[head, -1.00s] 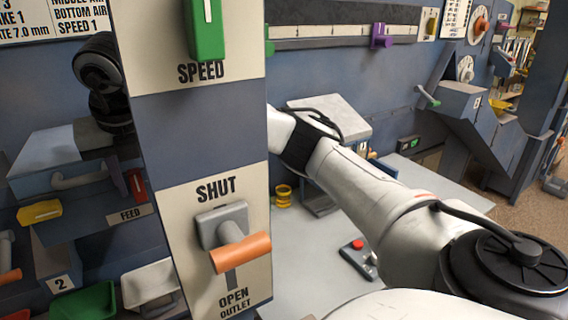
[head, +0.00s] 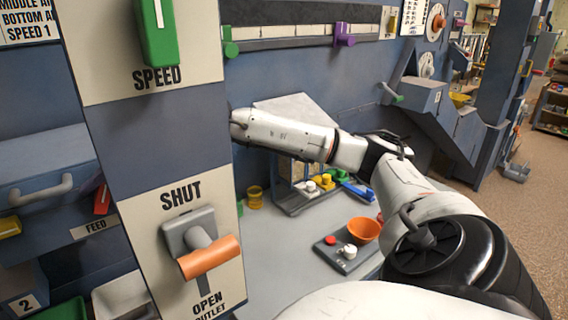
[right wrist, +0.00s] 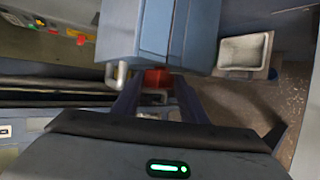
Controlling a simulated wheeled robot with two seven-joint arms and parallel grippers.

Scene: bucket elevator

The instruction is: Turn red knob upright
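A red knob (head: 103,199) with a pale line sits above the FEED label (head: 95,226). It looks tilted from upright, and its right side is close to the edge of the large panel (head: 155,120). My right arm reaches in from the right, and its far end goes behind this panel, so the right gripper is hidden in the head view. In the right wrist view my right gripper (right wrist: 158,95) has its two dark fingers apart, with a red block (right wrist: 157,78) seen between them. I cannot tell whether they touch it. My left gripper is not in view.
The panel carries a green SPEED knob (head: 158,30) and an orange-handled SHUT/OPEN lever (head: 209,257). A grey handle (head: 40,192) stands left of the knob. Behind the panel, a grey table holds an orange bowl (head: 362,230). A white bin (right wrist: 243,53) shows in the wrist view.

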